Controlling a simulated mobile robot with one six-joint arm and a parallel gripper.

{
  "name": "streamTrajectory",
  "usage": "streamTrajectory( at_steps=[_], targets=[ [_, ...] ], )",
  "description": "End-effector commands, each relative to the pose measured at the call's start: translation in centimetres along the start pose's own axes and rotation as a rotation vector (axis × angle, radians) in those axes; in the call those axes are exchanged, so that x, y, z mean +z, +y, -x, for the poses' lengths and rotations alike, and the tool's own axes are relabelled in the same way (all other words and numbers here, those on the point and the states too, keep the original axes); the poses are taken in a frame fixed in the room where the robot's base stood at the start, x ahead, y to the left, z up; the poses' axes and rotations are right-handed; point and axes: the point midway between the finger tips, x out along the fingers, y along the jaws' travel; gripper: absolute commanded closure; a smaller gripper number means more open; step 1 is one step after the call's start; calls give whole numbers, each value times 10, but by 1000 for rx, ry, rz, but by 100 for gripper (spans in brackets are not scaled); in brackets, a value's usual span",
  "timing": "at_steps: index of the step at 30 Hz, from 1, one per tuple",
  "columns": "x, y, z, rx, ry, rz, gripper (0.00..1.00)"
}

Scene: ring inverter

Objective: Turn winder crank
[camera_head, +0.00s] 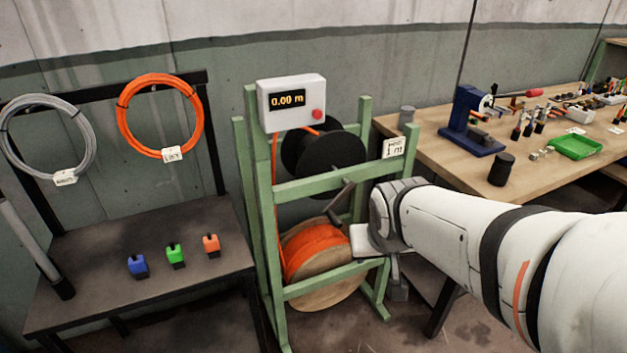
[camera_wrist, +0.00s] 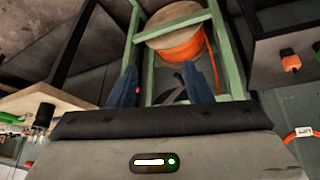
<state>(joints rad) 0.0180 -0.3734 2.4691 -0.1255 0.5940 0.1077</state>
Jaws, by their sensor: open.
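The winder is a green frame (camera_head: 264,215) with an empty black reel (camera_head: 330,150) in its upper part. A dark crank (camera_head: 340,198) slants across the front, below the reel. The crank also shows as dark bars in the wrist view (camera_wrist: 180,95), low between the fingers. My gripper (camera_wrist: 160,80) is open, its two blue-grey fingers spread apart in front of the green frame. In the head view my gripper's body is by the right of the frame, close to the crank. I see nothing held, and whether a finger touches the crank I cannot tell.
An orange cable spool (camera_head: 315,250) sits low in the frame. A meter box (camera_head: 292,103) on top reads 0.00 m. A dark bench (camera_head: 150,290) with small coloured blocks stands left, under hanging coils. A wooden workbench (camera_head: 440,150) with tools stands right.

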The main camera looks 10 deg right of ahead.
Motion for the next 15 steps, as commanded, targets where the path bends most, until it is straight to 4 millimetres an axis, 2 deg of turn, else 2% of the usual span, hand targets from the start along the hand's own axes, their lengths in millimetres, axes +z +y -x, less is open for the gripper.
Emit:
streamTrajectory(
  at_steps=[1,3,9,15],
  targets=[
    [-5,4,-43,16,66,-3,55],
    [-27,10,-77,29,182,-2,55],
    [-83,14,-160,2,509,25,55],
    [-117,2,-227,-126,807,62,55]
  ],
)
